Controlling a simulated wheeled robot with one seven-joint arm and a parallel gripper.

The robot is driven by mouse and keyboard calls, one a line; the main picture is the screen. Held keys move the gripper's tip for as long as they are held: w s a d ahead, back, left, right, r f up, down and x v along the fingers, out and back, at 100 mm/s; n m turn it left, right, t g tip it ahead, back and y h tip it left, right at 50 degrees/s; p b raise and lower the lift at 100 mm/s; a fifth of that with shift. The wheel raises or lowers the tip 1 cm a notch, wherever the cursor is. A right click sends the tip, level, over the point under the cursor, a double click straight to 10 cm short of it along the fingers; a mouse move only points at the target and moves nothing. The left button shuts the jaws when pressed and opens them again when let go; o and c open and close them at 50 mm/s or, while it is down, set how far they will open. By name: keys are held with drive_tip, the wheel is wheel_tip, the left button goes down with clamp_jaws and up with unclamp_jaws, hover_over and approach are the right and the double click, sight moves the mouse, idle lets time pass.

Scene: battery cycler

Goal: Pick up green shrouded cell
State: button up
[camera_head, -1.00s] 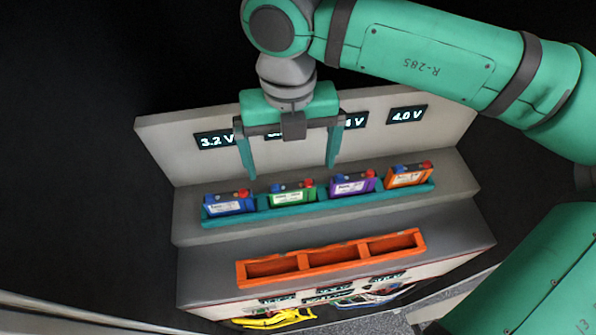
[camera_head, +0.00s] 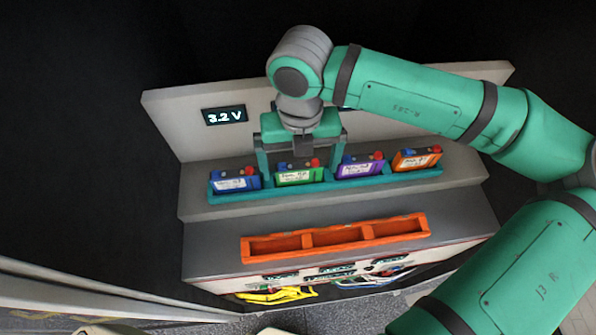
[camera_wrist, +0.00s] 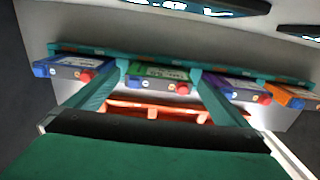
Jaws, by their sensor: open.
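The green shrouded cell (camera_head: 300,175) stands in the teal rack (camera_head: 330,184), between the blue cell (camera_head: 234,181) and the purple cell (camera_head: 361,168). It has a white label and a red and a blue terminal on top. My gripper (camera_head: 301,165) is open, with its two fingers spread wide behind and around the green cell in the head view. In the wrist view the green cell (camera_wrist: 162,77) shows between the two teal fingers (camera_wrist: 160,90). I cannot tell whether the fingers touch it. The gripper holds nothing.
An orange cell (camera_head: 416,159) stands at the right end of the rack. An orange tray (camera_head: 336,239) with empty compartments lies on the lower step in front. A grey back panel (camera_head: 180,125) with voltage displays (camera_head: 225,116) rises behind the rack. Yellow cables (camera_head: 275,296) hang below.

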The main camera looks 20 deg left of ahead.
sight(299, 166)
drive_tip(key=shift+f, duration=0.2)
drive_tip(key=shift+a, duration=0.1)
drive_tip(key=c, duration=1.4)
drive_tip(key=shift+c, duration=0.2)
drive_tip(key=shift+w+r, duration=0.1)
drive_tip(key=shift+r, duration=0.05)
drive_tip(key=shift+w+r, duration=0.1)
drive_tip(key=shift+r, duration=0.45)
drive_tip(key=shift+s+r, duration=0.2)
drive_tip(key=shift+r, duration=0.9)
drive_tip(key=s+d+r, duration=0.8)
drive_tip(key=d+r, duration=0.1)
drive_tip(key=d, duration=0.2)
drive_tip(key=shift+s+r, duration=0.25)
drive_tip(key=shift+s, duration=0.05)
